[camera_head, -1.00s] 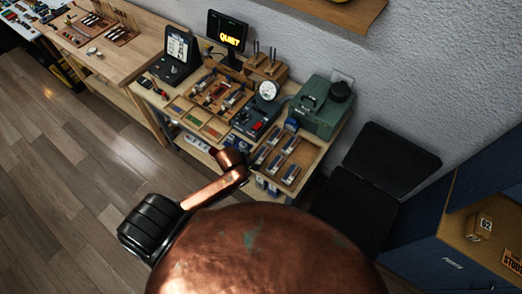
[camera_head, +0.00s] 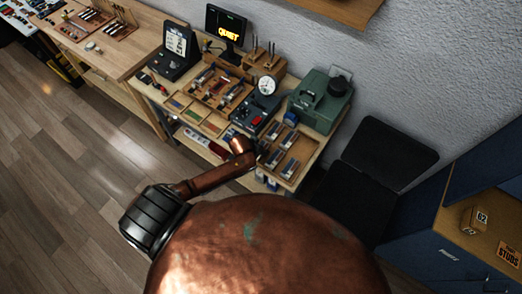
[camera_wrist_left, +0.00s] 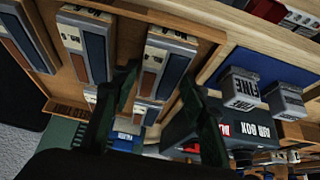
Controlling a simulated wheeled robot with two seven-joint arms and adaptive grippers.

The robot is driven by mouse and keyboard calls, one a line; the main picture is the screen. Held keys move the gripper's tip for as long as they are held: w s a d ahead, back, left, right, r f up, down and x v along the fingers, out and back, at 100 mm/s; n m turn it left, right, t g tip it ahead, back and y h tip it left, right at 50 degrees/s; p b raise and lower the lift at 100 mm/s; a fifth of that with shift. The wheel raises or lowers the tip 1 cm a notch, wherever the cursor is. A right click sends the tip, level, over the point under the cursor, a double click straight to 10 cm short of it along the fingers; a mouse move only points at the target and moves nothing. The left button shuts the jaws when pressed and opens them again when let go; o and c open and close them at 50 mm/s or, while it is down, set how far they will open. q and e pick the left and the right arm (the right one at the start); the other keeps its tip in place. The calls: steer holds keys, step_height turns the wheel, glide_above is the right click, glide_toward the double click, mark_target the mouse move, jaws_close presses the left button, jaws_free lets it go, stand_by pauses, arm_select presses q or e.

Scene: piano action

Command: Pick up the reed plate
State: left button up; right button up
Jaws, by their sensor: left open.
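Several long grey blocks with blue and brown strips and numbered labels lie in a wooden tray (camera_head: 306,165) at the right end of the workbench. The tray (camera_wrist_left: 122,50) and one block (camera_wrist_left: 163,62) also show in the left wrist view. I cannot tell which piece is the reed plate. My left gripper (camera_wrist_left: 160,92) is open, its dark fingers spread over the tray area with nothing seen held between them. In the head view the gripper is hard to make out at the tray's left edge, beyond my copper forearm. My right gripper is not in view.
A green case (camera_head: 319,103) stands behind the tray. A dial gauge (camera_head: 267,85) and a QUIET screen (camera_head: 227,30) stand further left.

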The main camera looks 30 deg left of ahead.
arm_select(q)
steer(key=shift+f, duration=0.25)
stand_by(0.7)
steer(key=shift+c, duration=0.5)
steer(key=c, duration=0.8)
